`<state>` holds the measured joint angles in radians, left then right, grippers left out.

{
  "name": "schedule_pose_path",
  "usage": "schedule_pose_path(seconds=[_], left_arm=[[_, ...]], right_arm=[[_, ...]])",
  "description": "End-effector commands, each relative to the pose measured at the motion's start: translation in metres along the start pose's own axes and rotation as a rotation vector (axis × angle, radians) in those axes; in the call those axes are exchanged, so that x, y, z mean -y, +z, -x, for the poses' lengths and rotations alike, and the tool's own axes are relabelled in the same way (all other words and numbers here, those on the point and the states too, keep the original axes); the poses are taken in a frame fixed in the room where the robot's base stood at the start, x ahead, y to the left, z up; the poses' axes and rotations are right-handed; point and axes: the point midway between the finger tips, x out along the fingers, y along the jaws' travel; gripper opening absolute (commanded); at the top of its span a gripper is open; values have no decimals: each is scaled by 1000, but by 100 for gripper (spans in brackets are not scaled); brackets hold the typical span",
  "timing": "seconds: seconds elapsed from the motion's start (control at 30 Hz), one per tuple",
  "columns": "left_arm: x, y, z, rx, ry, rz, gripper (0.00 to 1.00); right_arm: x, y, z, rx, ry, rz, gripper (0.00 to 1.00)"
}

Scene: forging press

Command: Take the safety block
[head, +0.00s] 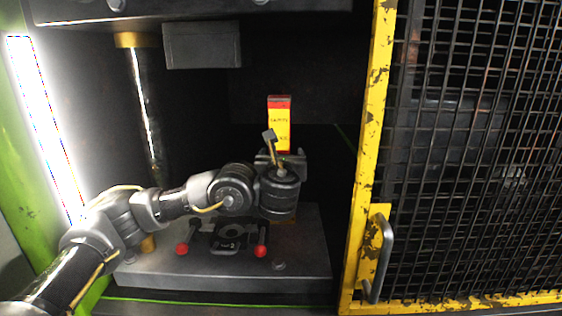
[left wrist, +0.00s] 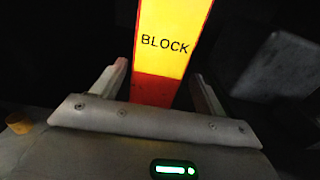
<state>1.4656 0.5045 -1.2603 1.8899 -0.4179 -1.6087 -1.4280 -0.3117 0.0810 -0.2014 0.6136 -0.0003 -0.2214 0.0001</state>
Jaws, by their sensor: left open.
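The safety block (head: 279,122) is an upright yellow post with red ends and black lettering, inside the press. Its lower part is hidden behind my left gripper in the head view. In the left wrist view the block (left wrist: 169,40) shows the word BLOCK and a red lower band. My left gripper (head: 280,158) is open, with one finger on each side of the block. The fingers also show in the left wrist view (left wrist: 160,90), with gaps between them and the block. My right gripper is not in view.
A grey press bed (head: 200,262) lies below, with two red-knobbed handles (head: 182,249). A dark block (head: 202,45) hangs above. A shiny column (head: 146,90) stands at left. A yellow-framed mesh door (head: 374,120) with a handle (head: 381,260) stands at right.

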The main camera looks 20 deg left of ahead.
Motion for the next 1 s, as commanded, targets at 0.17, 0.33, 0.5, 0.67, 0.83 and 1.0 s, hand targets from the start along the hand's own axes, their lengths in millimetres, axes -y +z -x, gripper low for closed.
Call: schedule_pose_path(seconds=[0.17,0.33,0.5,0.67,0.83,1.0], left_arm=[[0,4,-7,3,-1,-2,73],[0,5,-27,4,-2,-2,73],[0,3,-46,2,-2,0,73],[-1,1,-51,1,-3,0,73],[-1,0,-51,1,-4,1,73],[-1,0,-51,1,-4,1,50]], right_arm=[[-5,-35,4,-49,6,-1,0],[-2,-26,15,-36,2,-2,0],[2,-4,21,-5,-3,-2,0],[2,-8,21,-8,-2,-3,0],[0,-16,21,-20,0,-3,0],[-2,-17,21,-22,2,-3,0]])
